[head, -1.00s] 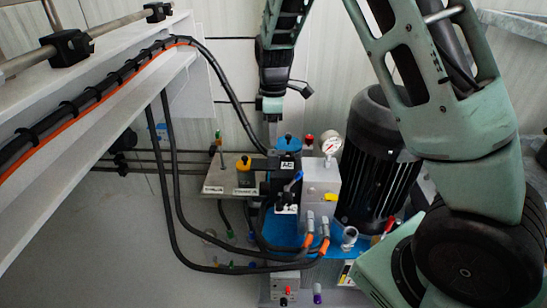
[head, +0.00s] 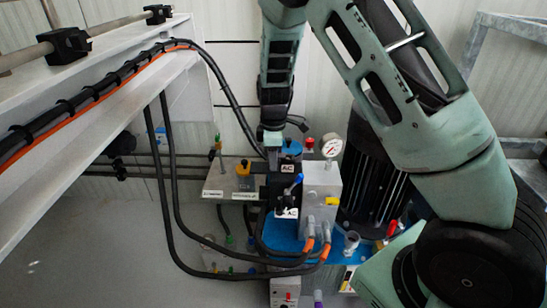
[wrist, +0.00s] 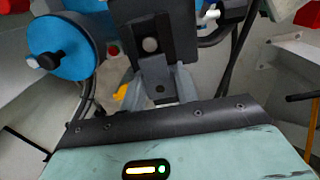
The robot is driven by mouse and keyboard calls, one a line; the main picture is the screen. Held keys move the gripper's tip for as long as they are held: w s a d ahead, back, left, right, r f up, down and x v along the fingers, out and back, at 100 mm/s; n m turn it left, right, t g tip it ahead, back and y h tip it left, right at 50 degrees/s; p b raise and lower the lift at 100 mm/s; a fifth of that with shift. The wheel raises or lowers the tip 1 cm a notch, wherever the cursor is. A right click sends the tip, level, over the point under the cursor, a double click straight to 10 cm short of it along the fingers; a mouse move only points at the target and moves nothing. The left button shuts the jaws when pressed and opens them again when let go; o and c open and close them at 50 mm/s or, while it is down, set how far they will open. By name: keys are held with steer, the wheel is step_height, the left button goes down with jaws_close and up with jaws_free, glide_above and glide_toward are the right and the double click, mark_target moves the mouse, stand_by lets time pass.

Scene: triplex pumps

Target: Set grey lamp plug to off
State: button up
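I cannot pick out the grey lamp plug for certain. A dark grey block (wrist: 150,45) with a pale round spot on its face shows at the top middle of the wrist view, close in front of my gripper (wrist: 157,88). The pale fingers show on either side of its narrow lower part, and I cannot tell whether they touch it. In the head view my gripper (head: 272,150) points down, just left of and behind the black block marked AC (head: 287,167). The arm and the block hide the fingertips there.
A blue cylinder (wrist: 62,48) with a black knob is left of my gripper in the wrist view. A pressure gauge (head: 331,146), a black finned motor (head: 375,185), black hoses (head: 170,190) and a blue-handled valve (head: 293,184) crowd the pump. A white beam (head: 110,105) runs along the left.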

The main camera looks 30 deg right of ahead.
mark_target(260, 166)
jaws_close()
steer(key=shift+w+a+p, duration=0.4)
steer(key=shift+w+a, duration=0.15)
steer(key=shift+a, duration=0.25)
steer(key=shift+w+a+p, duration=0.35)
steer(key=shift+w+a, duration=0.2)
steer(key=shift+a, duration=0.25)
steer(key=o, duration=0.7)
jaws_free()
steer(key=shift+o, duration=0.2)
step_height(260, 166, up, 18)
steer(key=p, duration=0.3)
steer(key=shift+f, duration=0.25)
